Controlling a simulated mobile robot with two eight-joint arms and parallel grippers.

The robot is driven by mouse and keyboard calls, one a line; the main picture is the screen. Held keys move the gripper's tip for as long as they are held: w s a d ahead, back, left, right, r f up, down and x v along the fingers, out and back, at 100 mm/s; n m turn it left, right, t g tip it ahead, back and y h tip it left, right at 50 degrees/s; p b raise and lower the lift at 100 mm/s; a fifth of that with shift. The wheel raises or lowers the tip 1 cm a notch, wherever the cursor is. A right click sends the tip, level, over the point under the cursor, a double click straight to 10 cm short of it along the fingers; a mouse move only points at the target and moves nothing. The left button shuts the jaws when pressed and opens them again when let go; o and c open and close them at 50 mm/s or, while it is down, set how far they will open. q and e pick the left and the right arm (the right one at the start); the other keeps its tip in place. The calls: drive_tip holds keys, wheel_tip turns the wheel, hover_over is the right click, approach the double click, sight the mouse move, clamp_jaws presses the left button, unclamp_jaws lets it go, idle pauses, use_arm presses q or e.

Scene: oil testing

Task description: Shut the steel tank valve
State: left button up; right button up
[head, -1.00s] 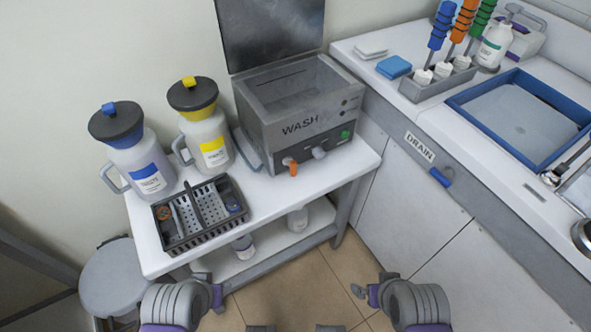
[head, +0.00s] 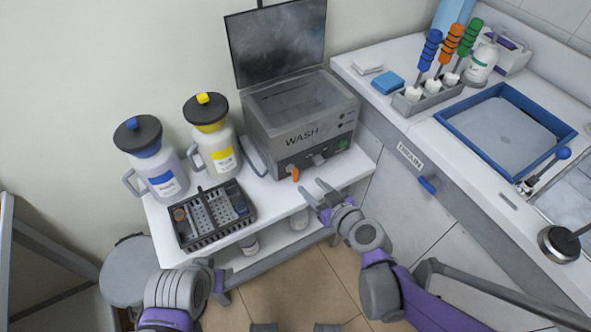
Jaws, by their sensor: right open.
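The steel tank marked WASH (head: 290,115) stands on the white bench with its lid raised. A small orange valve handle (head: 294,174) hangs downward at the lower front of the tank, beside a grey knob (head: 318,160). My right gripper (head: 314,190) is open and empty in front of the bench edge, just right of and below the orange handle, and appears apart from it. My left gripper (head: 220,280) is low at the left, below the bench front; its fingers are too unclear to read.
Two capped jugs, blue (head: 158,180) and yellow (head: 219,158), and a dark basket (head: 212,238) stand left of the tank. A counter (head: 465,160) marked DRAIN, with a blue handle (head: 428,185), runs along the right. A round stool (head: 130,272) is at lower left.

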sight(297, 174)
drive_tip(key=b+x, duration=0.1)
drive_tip(key=x, duration=0.9)
drive_tip(key=shift+f+b, duration=0.1)
drive_tip(key=shift+b, duration=0.3)
clamp_jaws()
